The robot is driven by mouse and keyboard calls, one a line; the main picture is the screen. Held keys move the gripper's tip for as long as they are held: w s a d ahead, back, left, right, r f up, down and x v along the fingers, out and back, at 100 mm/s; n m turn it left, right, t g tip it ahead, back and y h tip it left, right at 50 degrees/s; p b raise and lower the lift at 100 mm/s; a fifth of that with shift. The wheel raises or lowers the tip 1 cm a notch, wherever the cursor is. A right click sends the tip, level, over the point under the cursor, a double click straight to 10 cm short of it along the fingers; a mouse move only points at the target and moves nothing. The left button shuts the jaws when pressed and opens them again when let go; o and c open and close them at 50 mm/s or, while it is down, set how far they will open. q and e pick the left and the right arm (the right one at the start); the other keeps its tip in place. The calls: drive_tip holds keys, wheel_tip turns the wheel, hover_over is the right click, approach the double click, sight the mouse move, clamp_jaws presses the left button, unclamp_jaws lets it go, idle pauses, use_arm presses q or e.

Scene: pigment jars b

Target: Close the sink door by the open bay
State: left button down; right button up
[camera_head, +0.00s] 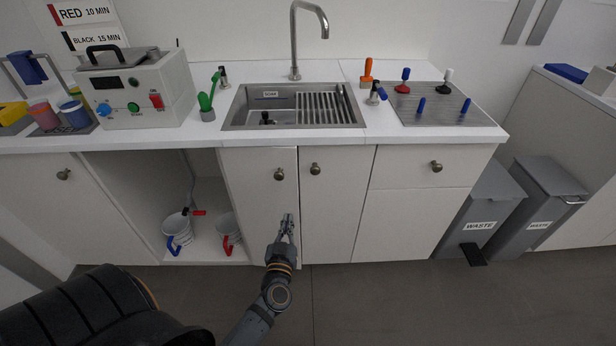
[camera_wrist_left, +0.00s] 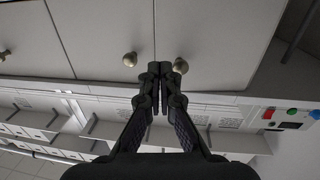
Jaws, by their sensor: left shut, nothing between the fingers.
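The sink door by the open bay (camera_head: 250,205) is the left one of two white doors under the sink. It looks flush, or nearly so, with the right sink door (camera_head: 338,215); a very small gap cannot be ruled out. Its round knob (camera_head: 279,174) is near its upper right corner. My left gripper (camera_head: 287,218) is in front of this door's lower right part, below the knob. In the left wrist view the gripper (camera_wrist_left: 160,68) is shut and empty, its tips near two knobs and the seam between the doors. Contact with the door cannot be told. My right gripper is not in view.
The open bay (camera_head: 130,190) holds two white buckets (camera_head: 178,228) with blue and red handles. The sink (camera_head: 290,106) is above the doors. A grey machine (camera_head: 140,90) stands on the counter at left. Waste bins (camera_head: 490,210) stand at right. The floor (camera_head: 370,300) in front is clear.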

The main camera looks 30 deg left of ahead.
use_arm(q)
approach(294, 182)
drive_tip(key=w, duration=0.2)
drive_tip(key=x, duration=0.2)
drive_tip(key=b+x, duration=0.1)
drive_tip(key=x, duration=0.1)
drive_tip(key=shift+s+a+f, duration=0.1)
drive_tip(key=shift+a+f, duration=0.05)
drive_tip(key=shift+a, duration=0.25)
drive_tip(key=shift+w+a+b, duration=0.2)
drive_tip(key=shift+w+b, duration=0.1)
drive_tip(key=shift+w, duration=0.1)
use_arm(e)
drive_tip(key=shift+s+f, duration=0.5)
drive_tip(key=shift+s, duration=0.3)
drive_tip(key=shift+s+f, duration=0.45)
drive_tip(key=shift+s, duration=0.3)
